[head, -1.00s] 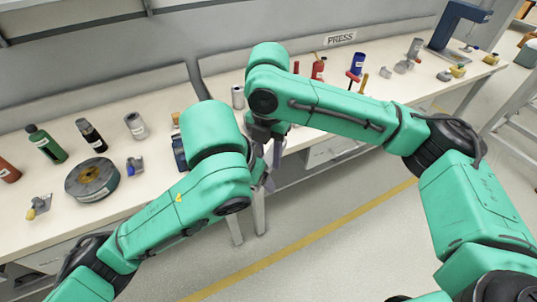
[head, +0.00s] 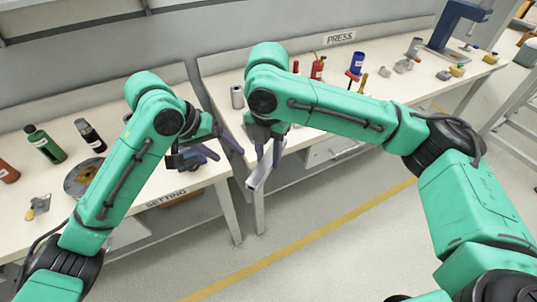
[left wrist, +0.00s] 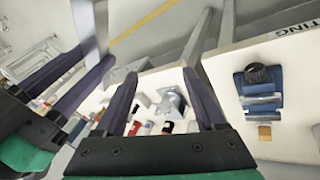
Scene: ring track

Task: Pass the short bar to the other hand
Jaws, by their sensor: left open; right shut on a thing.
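The short bar (head: 259,170) is a plain grey bar. In the head view it hangs tilted from my right gripper (head: 266,148), which is shut on it over the gap in front of the benches. My left gripper (head: 225,150) is open and empty, to the left of the bar and apart from it. In the left wrist view my left gripper's two fingers (left wrist: 160,78) stand wide apart with nothing between them. My right gripper's fingers (left wrist: 83,82) and the grey bar (left wrist: 90,28) show at the left there.
A left bench (head: 150,199) labelled SETTING holds bottles (head: 44,144) and a round reel (head: 84,180). The floor (head: 330,245) in front is clear.

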